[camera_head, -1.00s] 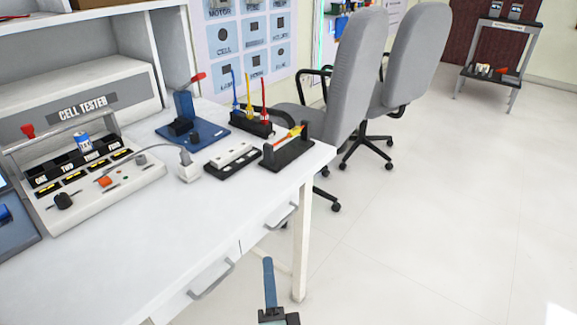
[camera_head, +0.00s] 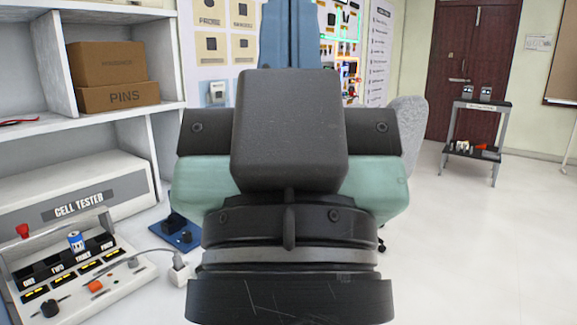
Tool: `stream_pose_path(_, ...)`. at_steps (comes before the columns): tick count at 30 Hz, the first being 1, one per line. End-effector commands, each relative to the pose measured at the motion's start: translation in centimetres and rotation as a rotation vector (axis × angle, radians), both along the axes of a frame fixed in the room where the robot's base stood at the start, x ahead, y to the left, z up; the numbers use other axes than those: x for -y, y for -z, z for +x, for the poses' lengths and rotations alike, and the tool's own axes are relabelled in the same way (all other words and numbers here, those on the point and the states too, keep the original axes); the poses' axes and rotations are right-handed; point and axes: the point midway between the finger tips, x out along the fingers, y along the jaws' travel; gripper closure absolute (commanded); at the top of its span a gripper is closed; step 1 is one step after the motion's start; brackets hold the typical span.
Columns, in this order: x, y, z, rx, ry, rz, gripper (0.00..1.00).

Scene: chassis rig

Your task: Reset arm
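A large part of my own arm (camera_head: 290,190), black with teal sides and a blue section rising above, fills the middle of the head view. No gripper fingers show, so I cannot see whether the gripper is open or holds anything. The arm hides the right part of the white workbench and most of what stood there.
The cell tester (camera_head: 85,205) with a blue-and-white cell (camera_head: 76,241) standing at its slots is at the left. Cardboard boxes (camera_head: 108,64) sit on the shelf above. A grey chair (camera_head: 408,125) is partly hidden. A small cart (camera_head: 475,140) stands on open floor at right.

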Motion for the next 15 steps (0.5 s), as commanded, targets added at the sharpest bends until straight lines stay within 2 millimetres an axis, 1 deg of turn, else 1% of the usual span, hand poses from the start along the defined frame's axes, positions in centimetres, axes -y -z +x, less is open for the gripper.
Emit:
stream_pose_path(1, 0.0, -3.0, 0.0, 0.000, -0.002, 0.001, 1.00)
stream_pose_path(12, -0.1, -14.6, 0.1, -0.002, -0.006, 0.002, 1.00)
stream_pose_path(14, -0.1, -16.4, 0.1, -0.002, -0.006, 0.002, 1.00)
stream_pose_path(15, -0.1, -17.7, 0.1, -0.002, -0.007, 0.003, 1.00)
